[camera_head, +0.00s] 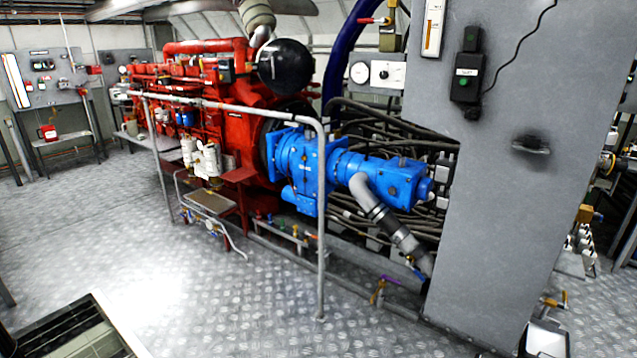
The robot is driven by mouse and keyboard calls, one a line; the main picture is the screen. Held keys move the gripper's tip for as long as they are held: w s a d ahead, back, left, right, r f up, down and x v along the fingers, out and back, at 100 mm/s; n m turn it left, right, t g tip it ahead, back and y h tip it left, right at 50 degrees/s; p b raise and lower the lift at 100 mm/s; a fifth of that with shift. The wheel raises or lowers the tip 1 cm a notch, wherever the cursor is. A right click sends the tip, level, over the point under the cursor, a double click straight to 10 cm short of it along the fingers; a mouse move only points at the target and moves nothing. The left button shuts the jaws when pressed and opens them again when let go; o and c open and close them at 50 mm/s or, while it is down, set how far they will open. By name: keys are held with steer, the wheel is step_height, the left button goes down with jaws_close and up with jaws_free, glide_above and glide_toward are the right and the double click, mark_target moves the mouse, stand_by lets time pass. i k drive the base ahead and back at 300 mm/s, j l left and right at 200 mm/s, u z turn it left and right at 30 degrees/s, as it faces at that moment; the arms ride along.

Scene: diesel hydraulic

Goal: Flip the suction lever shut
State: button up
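No label in view marks the suction lever, so I cannot tell which handle it is. A thick grey pipe (385,218) slopes from the blue pump (345,172) toward the floor. A small blue lever (417,273) sits near its lower end, by the grey cabinet. A small valve with a purple and yellow handle (381,290) stands low on the floor nearby. A yellow-handled valve (553,302) shows at the lower right. The handles are too small to tell open from shut. My gripper is not in view.
A grey handrail (322,230) runs in front of the red engine (235,130) and drops to the floor before the pump. A tall grey cabinet (500,200) blocks the right. Open tread-plate floor (230,300) lies in front. A dark framed object (75,330) fills the lower left corner.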

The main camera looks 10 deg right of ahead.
mark_target(417, 273)
steer(key=i+l+z, duration=0.1)
steer(key=i+z, duration=0.55)
steer(key=i+l, duration=0.25)
steer(key=i, duration=0.25)
steer(key=i+j+z, duration=0.45)
steer(key=i+j, duration=0.15)
steer(key=i+j+z, duration=0.25)
steer(key=j, duration=0.2)
steer(key=i+j+z, duration=0.25)
steer(key=j, duration=0.2)
